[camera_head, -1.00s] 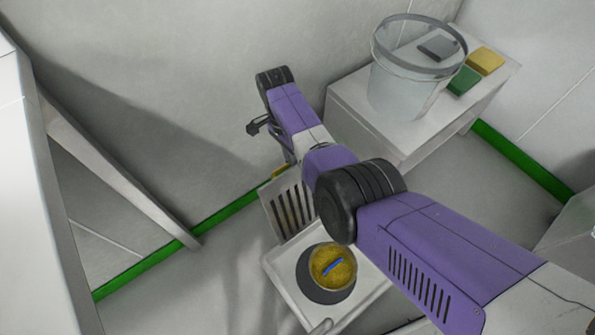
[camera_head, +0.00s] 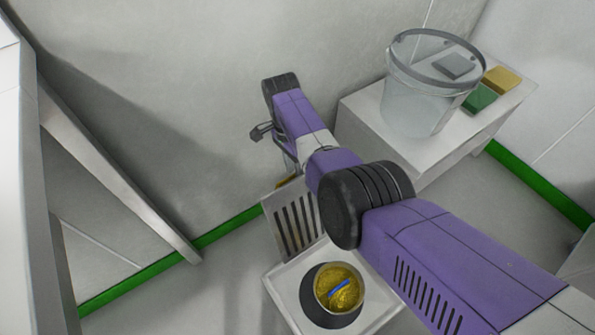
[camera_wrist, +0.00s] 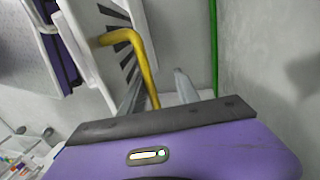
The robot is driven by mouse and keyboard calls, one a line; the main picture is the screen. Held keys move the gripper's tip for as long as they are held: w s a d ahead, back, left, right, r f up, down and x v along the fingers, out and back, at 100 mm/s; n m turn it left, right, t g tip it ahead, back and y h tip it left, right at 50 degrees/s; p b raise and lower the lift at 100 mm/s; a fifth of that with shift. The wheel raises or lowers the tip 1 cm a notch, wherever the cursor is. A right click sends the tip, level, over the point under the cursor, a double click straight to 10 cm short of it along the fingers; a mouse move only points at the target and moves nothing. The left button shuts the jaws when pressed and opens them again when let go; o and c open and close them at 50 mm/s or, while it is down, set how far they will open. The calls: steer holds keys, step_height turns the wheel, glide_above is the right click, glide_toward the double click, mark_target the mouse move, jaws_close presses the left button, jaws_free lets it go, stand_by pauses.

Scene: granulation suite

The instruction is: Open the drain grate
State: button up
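The drain grate (camera_head: 295,223) is a pale plate with dark slots, standing tilted up at the back of a white box-like base in the head view. Its slots (camera_wrist: 118,38) also show in the wrist view. A bent yellow handle (camera_wrist: 144,62) is beside them; only a bit of yellow (camera_head: 287,181) shows in the head view. My gripper (camera_wrist: 159,82) has its two grey fingers apart, with the lower end of the handle between them. I cannot tell whether either finger touches it. In the head view my arm hides most of the gripper.
A round bowl of yellow granules with a blue strip (camera_head: 338,289) sits on the white base (camera_head: 283,288). A clear bucket (camera_head: 420,100), a green block (camera_head: 480,98) and a yellow block (camera_head: 502,79) stand on a white table (camera_head: 365,118). The wall is close behind my gripper.

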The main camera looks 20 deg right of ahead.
steer(key=shift+w+r, duration=0.1)
steer(key=shift+r, duration=0.1)
steer(key=p+v, duration=0.3)
steer(key=v, duration=0.4)
steer(key=shift+r, duration=0.3)
